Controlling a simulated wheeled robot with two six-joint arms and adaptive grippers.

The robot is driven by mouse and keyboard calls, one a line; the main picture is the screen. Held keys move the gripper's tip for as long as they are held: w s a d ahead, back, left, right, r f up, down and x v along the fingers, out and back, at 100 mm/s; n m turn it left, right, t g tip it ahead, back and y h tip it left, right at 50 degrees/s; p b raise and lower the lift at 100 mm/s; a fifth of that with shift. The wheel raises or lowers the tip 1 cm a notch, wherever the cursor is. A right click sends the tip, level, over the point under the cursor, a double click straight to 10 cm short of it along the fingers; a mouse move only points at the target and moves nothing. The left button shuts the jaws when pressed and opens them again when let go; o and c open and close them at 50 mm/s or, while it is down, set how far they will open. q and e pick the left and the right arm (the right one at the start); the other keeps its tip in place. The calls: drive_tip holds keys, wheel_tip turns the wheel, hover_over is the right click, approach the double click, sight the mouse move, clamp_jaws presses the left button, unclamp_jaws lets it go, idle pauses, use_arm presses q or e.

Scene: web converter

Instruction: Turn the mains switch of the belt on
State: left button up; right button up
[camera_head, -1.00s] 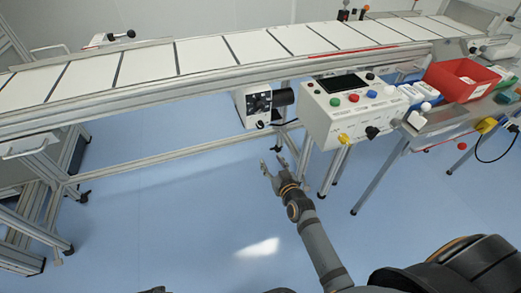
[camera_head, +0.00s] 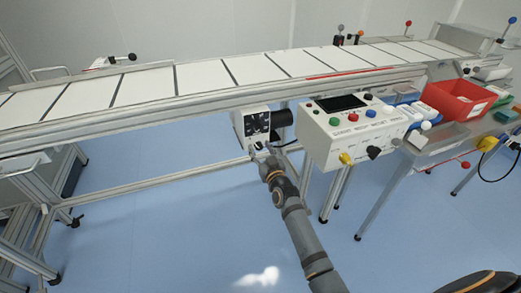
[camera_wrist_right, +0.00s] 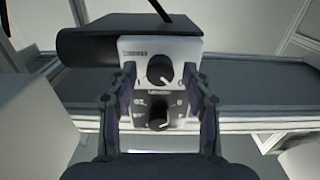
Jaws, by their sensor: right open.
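The belt's control box (camera_head: 253,123) hangs under the conveyor belt, a pale box with a black face. In the right wrist view the box (camera_wrist_right: 160,48) shows two round black knobs: one (camera_wrist_right: 160,70) lies between my fingertips, the other (camera_wrist_right: 158,117) lower in the picture. Lettering on it is too small to read, and I cannot tell which knob is the mains switch. My right gripper (camera_head: 262,152) is open and empty, just below and in front of the box. In the right wrist view its fingers (camera_wrist_right: 160,75) stand either side of the knobs. My left gripper is out of view.
A white control panel (camera_head: 352,135) with coloured buttons and knobs stands close right of the box. The conveyor belt (camera_head: 205,75) runs above. A red bin (camera_head: 458,98) stands on the side table at right. The floor below is clear.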

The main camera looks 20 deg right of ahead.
drive_tip(key=shift+w, duration=0.15)
clamp_jaws()
